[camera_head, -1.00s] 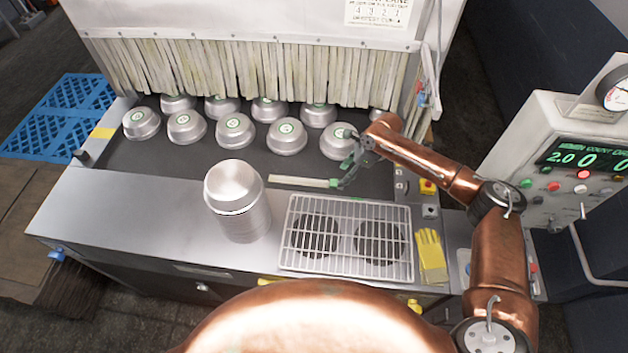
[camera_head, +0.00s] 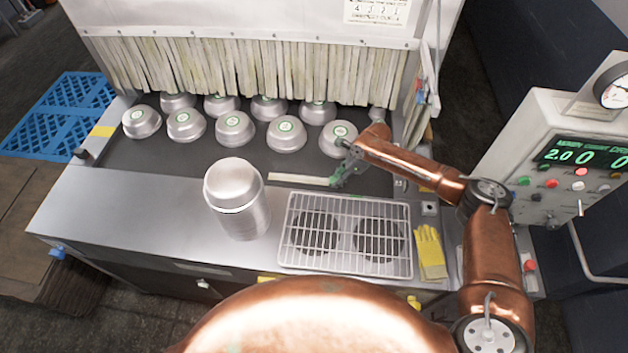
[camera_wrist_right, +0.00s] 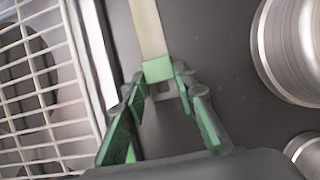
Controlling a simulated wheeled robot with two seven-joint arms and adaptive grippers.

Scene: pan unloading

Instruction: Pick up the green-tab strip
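The strip is a thin pale bar (camera_head: 297,179) lying on the dark belt near its front edge. Its green tab end is hard to separate from my right gripper (camera_head: 340,180) in the head view. In the right wrist view, the green tab (camera_wrist_right: 158,69) shows clearly at the end of the pale strip (camera_wrist_right: 147,28). My right gripper's fingers (camera_wrist_right: 160,84) are apart, with the tab just ahead of and between the tips. Small gaps seem to remain on both sides. My left gripper is not in view.
Several upturned metal pans (camera_head: 287,134) stand on the belt behind the strip. A stack of pans (camera_head: 237,199) stands to its left. A wire rack (camera_head: 345,235) lies in front, with yellow gloves (camera_head: 430,252) beside it. A control box (camera_head: 560,165) stands at right.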

